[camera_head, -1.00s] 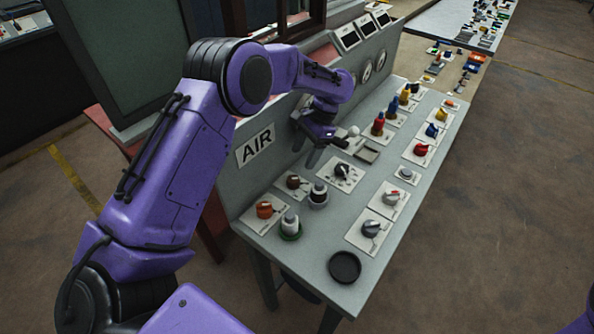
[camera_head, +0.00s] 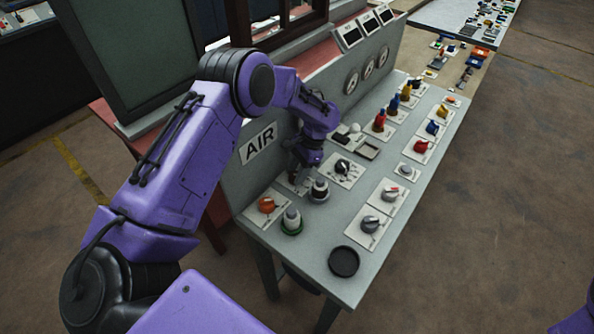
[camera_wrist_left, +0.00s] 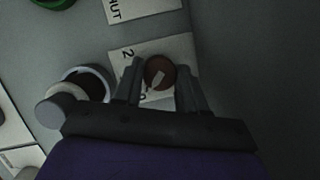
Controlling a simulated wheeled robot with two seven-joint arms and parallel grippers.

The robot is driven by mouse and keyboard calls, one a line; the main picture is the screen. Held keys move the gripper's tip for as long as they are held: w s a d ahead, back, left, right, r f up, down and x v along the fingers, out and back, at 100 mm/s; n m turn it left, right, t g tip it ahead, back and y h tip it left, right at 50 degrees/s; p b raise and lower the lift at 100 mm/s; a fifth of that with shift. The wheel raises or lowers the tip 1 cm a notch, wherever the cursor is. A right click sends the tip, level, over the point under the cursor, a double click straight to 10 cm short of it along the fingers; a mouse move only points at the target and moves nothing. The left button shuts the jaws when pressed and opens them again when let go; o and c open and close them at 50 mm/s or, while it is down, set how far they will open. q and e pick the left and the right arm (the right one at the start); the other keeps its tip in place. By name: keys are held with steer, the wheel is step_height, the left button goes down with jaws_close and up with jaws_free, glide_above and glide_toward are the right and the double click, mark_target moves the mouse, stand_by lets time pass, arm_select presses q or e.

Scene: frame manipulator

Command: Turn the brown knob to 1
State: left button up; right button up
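The brown knob (camera_wrist_left: 160,70) sits on a white plate (camera_wrist_left: 120,56) in the left wrist view. A light pointer mark shows on its top, slanting; a "2" is printed left of the knob, and another mark is partly covered by a finger. My left gripper (camera_wrist_left: 159,66) is open, one finger on each side of the knob. I cannot tell whether the fingers touch it. In the head view the left gripper (camera_head: 301,174) points down over the knob's plate and hides the knob. My right gripper is out of view.
A round white-and-dark knob (camera_head: 319,190) stands close beside the gripper. An orange knob (camera_head: 266,204), a green-ringed knob (camera_head: 291,221) and a black selector (camera_head: 342,167) are nearby. The AIR panel (camera_head: 258,144) rises behind. A black round dish (camera_head: 344,261) lies at the near end.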

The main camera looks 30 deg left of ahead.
arm_select(q)
steer(key=shift+m, duration=0.3)
steer(key=m+y, duration=0.1)
steer(key=m, duration=0.2)
steer(key=shift+r+t+p, duration=0.1)
steer(key=shift+t+p, duration=0.3)
steer(key=shift+s+d+m+t+y+p, duration=0.1)
steer(key=shift+m+t+y+p, duration=0.25)
steer(key=shift+m, duration=0.95)
steer(key=shift+m+t+y+p, duration=0.1)
steer(key=shift+m+t+y, duration=0.3)
steer(key=shift+m, duration=0.9)
steer(key=o, duration=1.1)
steer(key=shift+c, duration=0.2)
steer(key=b+v, duration=0.3)
steer(key=v, duration=0.7)
steer(key=shift+r, duration=0.25)
